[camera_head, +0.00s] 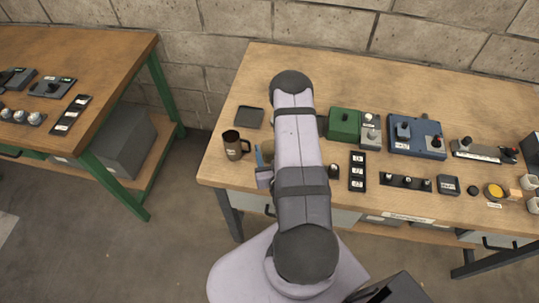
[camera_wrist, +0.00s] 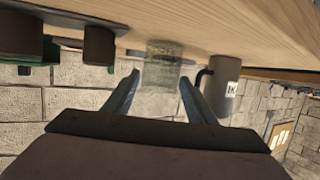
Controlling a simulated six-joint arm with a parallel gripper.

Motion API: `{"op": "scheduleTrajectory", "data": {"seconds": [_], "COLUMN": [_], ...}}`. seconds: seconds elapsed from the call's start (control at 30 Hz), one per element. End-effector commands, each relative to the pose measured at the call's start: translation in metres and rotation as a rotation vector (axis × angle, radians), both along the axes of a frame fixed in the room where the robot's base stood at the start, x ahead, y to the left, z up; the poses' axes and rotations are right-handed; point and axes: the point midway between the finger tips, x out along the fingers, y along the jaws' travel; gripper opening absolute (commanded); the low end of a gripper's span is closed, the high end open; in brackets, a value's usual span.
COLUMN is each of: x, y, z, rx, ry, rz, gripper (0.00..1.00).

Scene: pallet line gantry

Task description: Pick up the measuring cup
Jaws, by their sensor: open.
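A see-through, greenish cup, which I take to be the measuring cup (camera_wrist: 163,62), shows in the wrist view against the wooden table, which lies at the top of that picture. My gripper (camera_wrist: 160,78) is open, with one finger on each side of the lower part of the cup in the picture. I cannot tell whether the fingers touch it. In the head view my gripper (camera_head: 262,160) is mostly hidden by my arm, just right of the brown mug. A small tan patch (camera_head: 267,148) there may be part of the cup; most of it is hidden.
The brown mug (camera_head: 235,146) stands close left of my gripper; it also shows in the wrist view (camera_wrist: 222,88). A dark square tray (camera_head: 249,117) lies behind it. A green box (camera_head: 344,124) and a blue control box (camera_head: 416,136) stand right of my arm.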

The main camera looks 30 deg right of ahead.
Motion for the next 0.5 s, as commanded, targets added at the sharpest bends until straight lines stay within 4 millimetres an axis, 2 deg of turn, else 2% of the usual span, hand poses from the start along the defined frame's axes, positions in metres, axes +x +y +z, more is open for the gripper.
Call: {"op": "scheduleTrajectory", "data": {"seconds": [0.17, 0.5], "x": [0.005, 0.035], "y": [-0.002, -0.014], "z": [-0.001, -0.011], "rx": [-0.002, -0.004], "ry": [0.001, -0.002], "rz": [0.001, 0.002], "gripper": [0.51, 0.51]}}
